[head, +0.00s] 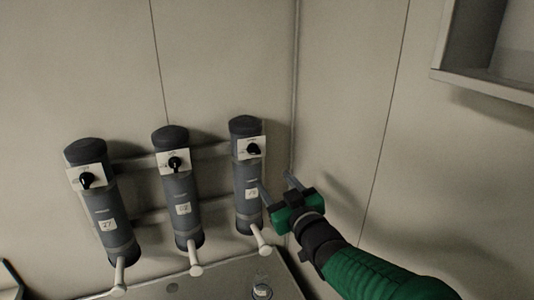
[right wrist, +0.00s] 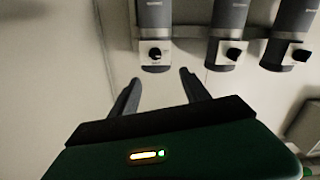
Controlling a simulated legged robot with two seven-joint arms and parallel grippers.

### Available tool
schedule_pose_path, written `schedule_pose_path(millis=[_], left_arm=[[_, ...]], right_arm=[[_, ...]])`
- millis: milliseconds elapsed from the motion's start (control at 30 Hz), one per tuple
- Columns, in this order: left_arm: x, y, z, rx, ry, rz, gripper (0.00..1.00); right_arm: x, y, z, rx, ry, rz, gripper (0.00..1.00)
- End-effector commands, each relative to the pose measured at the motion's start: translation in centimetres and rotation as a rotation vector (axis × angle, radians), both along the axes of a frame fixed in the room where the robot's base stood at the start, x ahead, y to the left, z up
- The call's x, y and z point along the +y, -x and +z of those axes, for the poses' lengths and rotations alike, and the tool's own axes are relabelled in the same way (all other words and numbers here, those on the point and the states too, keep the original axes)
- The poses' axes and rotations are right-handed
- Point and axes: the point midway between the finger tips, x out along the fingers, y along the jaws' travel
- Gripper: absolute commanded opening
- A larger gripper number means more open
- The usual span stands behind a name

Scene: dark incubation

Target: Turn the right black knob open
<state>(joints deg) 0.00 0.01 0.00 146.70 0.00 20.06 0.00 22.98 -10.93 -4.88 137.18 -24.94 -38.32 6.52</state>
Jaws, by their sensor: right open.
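The right black knob (head: 254,149) sits on a white plate near the top of the rightmost grey cylinder (head: 247,185) on the wall. Its narrow end appears to point right in the head view. In the right wrist view, which looks upside down, this knob (right wrist: 155,53) is at the top, just beyond the fingertips. My right gripper (head: 275,181) is open and empty, below and to the right of the knob in the head view, apart from it. It also shows in the right wrist view (right wrist: 160,77). My left gripper is not in view.
Two similar cylinders stand to the left, with a middle knob (head: 175,163) and a left knob (head: 87,180). Pale handles (head: 196,270) stick out below. A small glass vessel (head: 262,291) stands low. A wall box (head: 488,80) hangs upper right. The wall between is clear.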

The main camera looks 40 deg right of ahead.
Motion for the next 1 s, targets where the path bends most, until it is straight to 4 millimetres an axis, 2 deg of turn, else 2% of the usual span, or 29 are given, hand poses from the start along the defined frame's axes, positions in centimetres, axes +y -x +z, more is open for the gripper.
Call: schedule_pose_path(millis=[33, 100, 233, 367, 800, 1000], left_arm=[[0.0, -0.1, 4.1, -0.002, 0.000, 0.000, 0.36], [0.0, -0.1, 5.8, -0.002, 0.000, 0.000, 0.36], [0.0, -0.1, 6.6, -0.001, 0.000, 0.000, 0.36], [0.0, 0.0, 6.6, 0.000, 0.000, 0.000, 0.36], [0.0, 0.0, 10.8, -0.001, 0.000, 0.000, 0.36], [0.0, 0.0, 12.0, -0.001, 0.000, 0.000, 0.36]], right_arm=[[-0.3, 0.1, 1.8, -0.013, -0.104, -0.006, 0.55], [-0.5, 0.4, 1.4, -0.048, -0.237, -0.011, 0.55], [-0.8, 0.6, 0.5, -0.087, -0.365, -0.019, 0.55], [-1.0, -0.8, 0.1, -0.092, -0.373, -0.017, 0.55], [-3.6, -11.5, 0.5, -0.091, -0.370, -0.018, 0.55], [-4.4, -14.8, 0.3, -0.093, -0.369, -0.016, 0.55]])
